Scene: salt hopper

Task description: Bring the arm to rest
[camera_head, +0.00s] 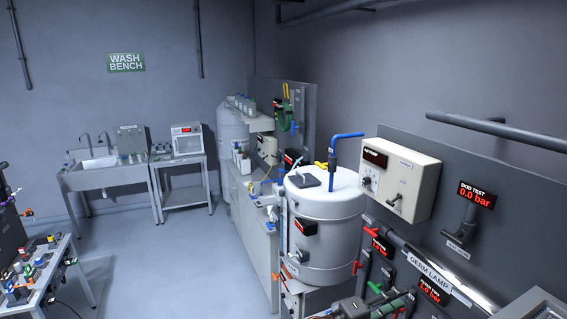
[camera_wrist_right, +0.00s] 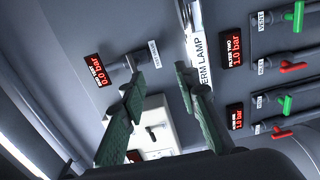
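My right gripper (camera_head: 380,307) is at the bottom edge of the head view, in front of the panel with valves and pipes, and is partly cut off. In the right wrist view my right gripper (camera_wrist_right: 160,78) shows two green-padded fingers spread apart, with nothing between them. The fingers point toward the wall panel and appear clear of it. My left gripper is not in view.
A grey tank (camera_head: 325,235) with a blue pipe stands left of the wall panel. A control box (camera_head: 420,185), a "SKID TEST" display (camera_head: 477,195) and red and green valve handles (camera_wrist_right: 293,68) line the panel. Open floor (camera_head: 180,265) lies left.

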